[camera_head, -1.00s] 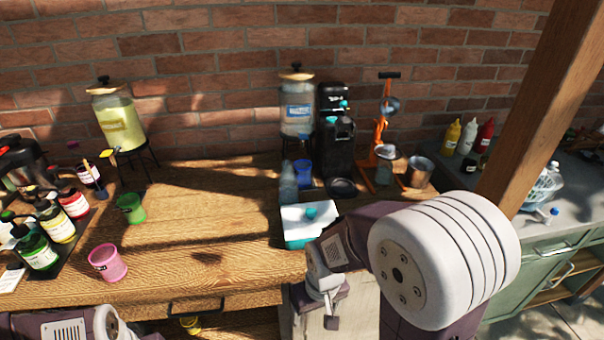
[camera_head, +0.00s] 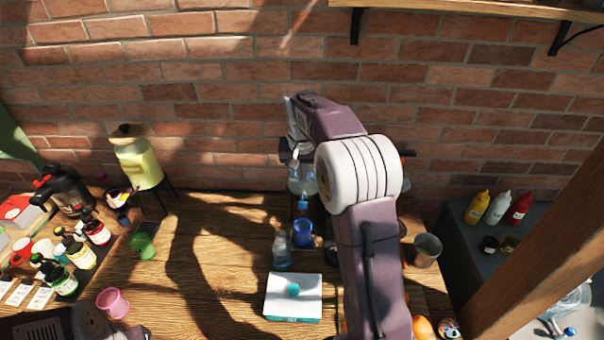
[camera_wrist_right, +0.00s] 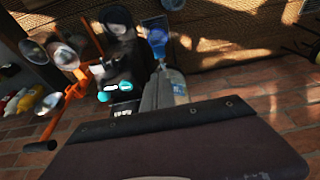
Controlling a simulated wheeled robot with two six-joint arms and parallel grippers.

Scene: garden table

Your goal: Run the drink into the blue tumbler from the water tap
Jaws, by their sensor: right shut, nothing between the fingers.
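My right gripper (camera_head: 291,157) is shut and empty, raised near the top of the dispenser, which my arm partly hides. In the right wrist view, the tumbler (camera_wrist_right: 157,37) and the dispenser (camera_wrist_right: 173,86) appear upside down.
A clear bottle (camera_head: 281,251) stands left of the tumbler, and a white-and-teal box (camera_head: 293,297) is in front. The black machine (camera_wrist_right: 122,85) and the orange press (camera_wrist_right: 75,88) stand beside the dispenser. A yellow drink dispenser (camera_head: 139,163) is left. The table between is largely clear.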

